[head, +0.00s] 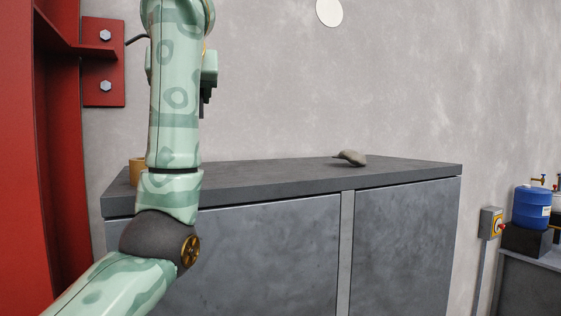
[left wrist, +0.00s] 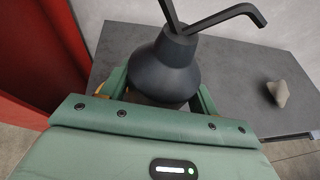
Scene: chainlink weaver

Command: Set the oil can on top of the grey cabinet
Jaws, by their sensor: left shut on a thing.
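The oil can (left wrist: 165,68) is dark grey with a round body and a long bent spout, and it shows in the left wrist view. My left gripper (left wrist: 160,88) is shut on its body, with a green finger on either side. In the head view my left arm rises in front of the grey cabinet (head: 270,240), and the oil can is hidden or cannot be made out there. The cabinet's dark top (head: 270,178) also shows behind the can in the wrist view (left wrist: 235,75). The can's base is hidden, so contact with the top cannot be told. My right gripper is out of view.
A grey-brown stone-like lump (head: 351,157) lies on the cabinet top towards the right. A tan cup-like thing (head: 136,168) stands at its left end, partly behind my arm. The top between them looks clear. A red steel column (head: 58,150) stands close on the left.

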